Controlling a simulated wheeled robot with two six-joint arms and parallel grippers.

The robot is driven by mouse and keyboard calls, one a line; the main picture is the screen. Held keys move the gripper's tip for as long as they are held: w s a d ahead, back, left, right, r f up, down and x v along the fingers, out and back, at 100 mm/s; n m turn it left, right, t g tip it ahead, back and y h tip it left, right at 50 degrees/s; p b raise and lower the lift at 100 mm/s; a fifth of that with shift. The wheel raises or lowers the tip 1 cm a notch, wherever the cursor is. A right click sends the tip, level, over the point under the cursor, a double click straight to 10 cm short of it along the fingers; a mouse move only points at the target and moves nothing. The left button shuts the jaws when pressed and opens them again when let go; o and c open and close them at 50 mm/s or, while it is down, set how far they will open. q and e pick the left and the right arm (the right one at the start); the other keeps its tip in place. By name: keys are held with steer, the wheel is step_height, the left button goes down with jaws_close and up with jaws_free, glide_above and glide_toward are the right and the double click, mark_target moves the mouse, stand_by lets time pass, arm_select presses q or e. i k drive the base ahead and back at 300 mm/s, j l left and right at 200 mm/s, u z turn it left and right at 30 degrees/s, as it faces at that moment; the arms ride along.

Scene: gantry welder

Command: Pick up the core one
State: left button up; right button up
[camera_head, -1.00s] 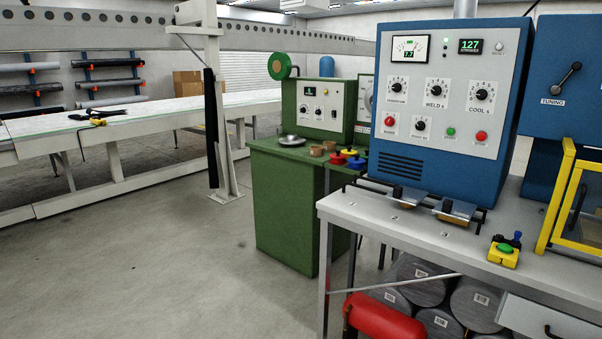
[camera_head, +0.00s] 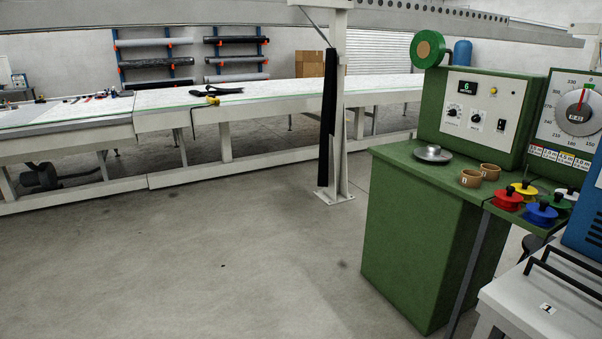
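Two small brown ring-shaped cores sit side by side on the green cabinet (camera_head: 425,225) at the right. The left core (camera_head: 471,178) has a small white label that looks like a 1, though it is too small to read surely. The other core (camera_head: 490,172) stands just behind and to the right, and its label is hard to read. Neither of my grippers is in view.
A silver disc (camera_head: 433,154) lies left of the cores, and red (camera_head: 507,200), blue (camera_head: 541,213) and other coloured spools stand to their right. A green control box (camera_head: 480,115) rises behind. A grey bench (camera_head: 535,300) is at lower right. Open floor (camera_head: 240,260) lies left.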

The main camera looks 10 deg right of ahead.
mark_target(470, 178)
steer(key=i+j, duration=0.15)
steer(key=i, duration=0.55)
steer(key=i+j, duration=0.15)
steer(key=i, duration=0.5)
steer(key=i+l+z, duration=0.15)
steer(key=i+z, duration=0.3)
steer(key=i+l+z, duration=0.1)
steer(key=i+z, duration=0.2)
steer(key=z, duration=0.15)
steer(key=i+j+z, duration=0.1)
steer(key=i+z, duration=0.3)
steer(key=i+j+z, duration=0.2)
steer(key=i+z, duration=0.25)
steer(key=k, duration=0.1)
